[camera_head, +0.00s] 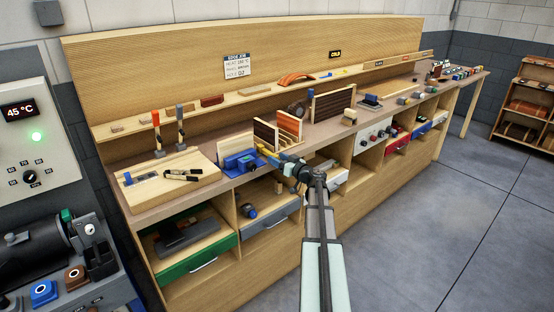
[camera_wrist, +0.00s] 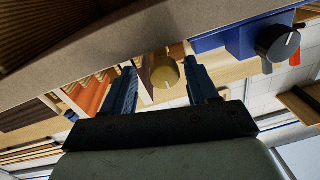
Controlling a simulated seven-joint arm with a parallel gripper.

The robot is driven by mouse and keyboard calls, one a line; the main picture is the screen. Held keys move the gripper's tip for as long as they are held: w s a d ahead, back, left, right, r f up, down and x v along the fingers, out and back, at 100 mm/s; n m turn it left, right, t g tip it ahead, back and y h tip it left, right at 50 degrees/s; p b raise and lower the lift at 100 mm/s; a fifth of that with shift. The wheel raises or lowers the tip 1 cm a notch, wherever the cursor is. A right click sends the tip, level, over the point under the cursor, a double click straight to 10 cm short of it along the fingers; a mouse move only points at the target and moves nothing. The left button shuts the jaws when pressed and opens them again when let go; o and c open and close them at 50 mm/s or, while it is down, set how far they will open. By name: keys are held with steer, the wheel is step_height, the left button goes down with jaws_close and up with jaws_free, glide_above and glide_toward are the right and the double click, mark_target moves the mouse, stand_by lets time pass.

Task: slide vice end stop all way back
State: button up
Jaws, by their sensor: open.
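A blue vice (camera_head: 238,162) sits on the front edge of the bench, right of a pale wooden board. In the wrist view, a blue body (camera_wrist: 236,36) with a round black knob (camera_wrist: 278,43) is at the upper right. My gripper (camera_head: 279,160) is at the bench's front edge, just right of the vice. In the wrist view its two dark fingers are apart, and a brass-coloured round piece (camera_wrist: 166,74) shows between them. I cannot tell whether the fingers touch it. I cannot clearly make out which part is the end stop; my gripper and arm cover some of this area.
A rack of upright panels (camera_head: 279,132) stands close behind my gripper. The wooden board (camera_head: 150,190) left of the vice carries clamps and tools. Drawers and open shelves, including a green drawer (camera_head: 199,262), lie below the bench top. The floor (camera_head: 430,215) in front is clear.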

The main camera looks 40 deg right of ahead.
steer(key=s, duration=1.2)
steer(key=shift+s+d, duration=0.25)
steer(key=shift+d, duration=0.1)
steer(key=s+a+f+m+g+y, duration=0.1)
steer(key=s+a+f+m+g, duration=0.3)
steer(key=f, duration=0.6)
steer(key=s+a+f+m+g, duration=0.2)
steer(key=s+a+f+g, duration=0.4)
steer(key=f, duration=0.3)
steer(key=s+a+f+m+g+y, duration=0.1)
steer(key=s+a+f+m+g, duration=0.3)
steer(key=f, duration=0.6)
steer(key=s+a+f+n+g+h, duration=0.1)
steer(key=s+a+f+n+g, duration=0.2)
steer(key=a, duration=0.9)
steer(key=s+a+f+n+g+h, duration=0.1)
steer(key=s+a+f+n+g, duration=0.3)
steer(key=s+a+f, duration=0.6)
steer(key=s+a+f+n+g+h, duration=0.1)
steer(key=s+a+f+n+g, duration=0.2)
steer(key=s+a+f, duration=0.4)
steer(key=s+a+n, duration=0.1)
steer(key=s+a, duration=0.3)
steer(key=a, duration=0.3)
steer(key=shift+a+g, duration=0.3)
steer(key=shift+g, duration=0.1)
